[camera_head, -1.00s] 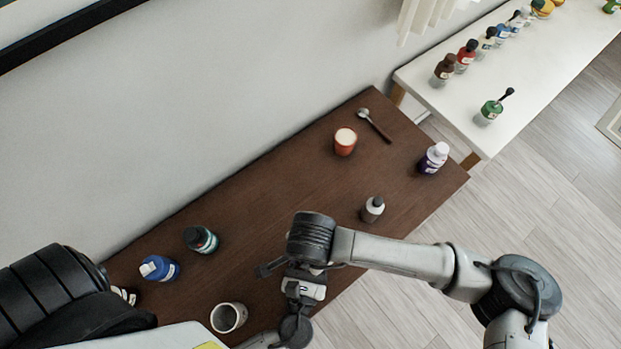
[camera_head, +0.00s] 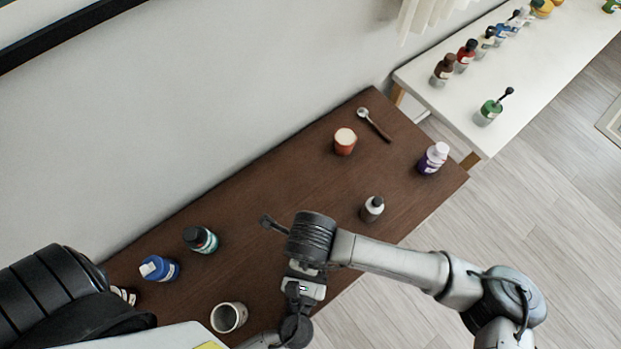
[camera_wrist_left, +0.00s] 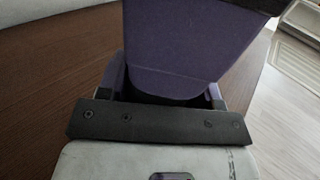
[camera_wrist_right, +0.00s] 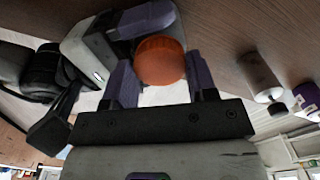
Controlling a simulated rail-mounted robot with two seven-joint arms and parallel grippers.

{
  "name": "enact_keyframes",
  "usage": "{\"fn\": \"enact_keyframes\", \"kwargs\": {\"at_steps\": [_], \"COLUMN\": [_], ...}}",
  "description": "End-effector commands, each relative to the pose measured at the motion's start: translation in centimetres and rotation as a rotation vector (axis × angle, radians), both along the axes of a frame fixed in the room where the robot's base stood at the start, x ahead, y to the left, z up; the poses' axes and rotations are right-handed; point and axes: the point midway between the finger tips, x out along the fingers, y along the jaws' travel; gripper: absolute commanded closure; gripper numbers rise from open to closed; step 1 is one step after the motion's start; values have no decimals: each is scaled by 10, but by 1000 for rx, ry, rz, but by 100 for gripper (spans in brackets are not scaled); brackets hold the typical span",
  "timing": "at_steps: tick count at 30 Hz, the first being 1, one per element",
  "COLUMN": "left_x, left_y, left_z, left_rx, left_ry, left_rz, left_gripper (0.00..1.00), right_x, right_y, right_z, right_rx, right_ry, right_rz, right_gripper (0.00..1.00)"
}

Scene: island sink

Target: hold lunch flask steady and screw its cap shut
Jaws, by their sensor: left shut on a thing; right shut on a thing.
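The orange ridged cap (camera_wrist_right: 160,62) shows between the fingers of my right gripper (camera_wrist_right: 161,78) in the right wrist view; the gripper is shut on it. My left gripper (camera_head: 304,285) reaches in under the right wrist in the head view, shut on the lunch flask. One of its purple fingers shows beyond the cap in the right wrist view. The cap's thread is hidden.
A spoon (camera_head: 376,125) lies behind. The table's middle is clear.

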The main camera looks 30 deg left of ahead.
Motion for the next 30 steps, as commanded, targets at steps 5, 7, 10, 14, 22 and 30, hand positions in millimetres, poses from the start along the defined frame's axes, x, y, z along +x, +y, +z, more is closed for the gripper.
{"fn": "enact_keyframes", "kwargs": {"at_steps": [5, 7, 10, 14, 22, 30], "left_x": [0, 0, 0, 0, 0, 0], "left_y": [0, 0, 0, 0, 0, 0], "left_z": [0, 0, 0, 0, 0, 0], "left_rx": [0, 0, 0, 0, 0, 0], "left_ry": [1, 1, 1, 1, 1, 1], "left_rz": [-1, -1, -1, -1, 0, 0], "left_gripper": [100, 100, 100, 100, 100, 100], "right_x": [0, 0, 0, 0, 1, 0], "right_y": [0, 0, 0, 0, 1, 1], "right_z": [0, 0, 0, 0, 11, 41], "right_rx": [0, 0, 0, 0, 3, 3], "right_ry": [-1, -1, -1, -1, -3, -2], "right_rz": [3, 3, 4, 4, 4, 5], "right_gripper": [35, 28, 22, 22, 22, 22]}}
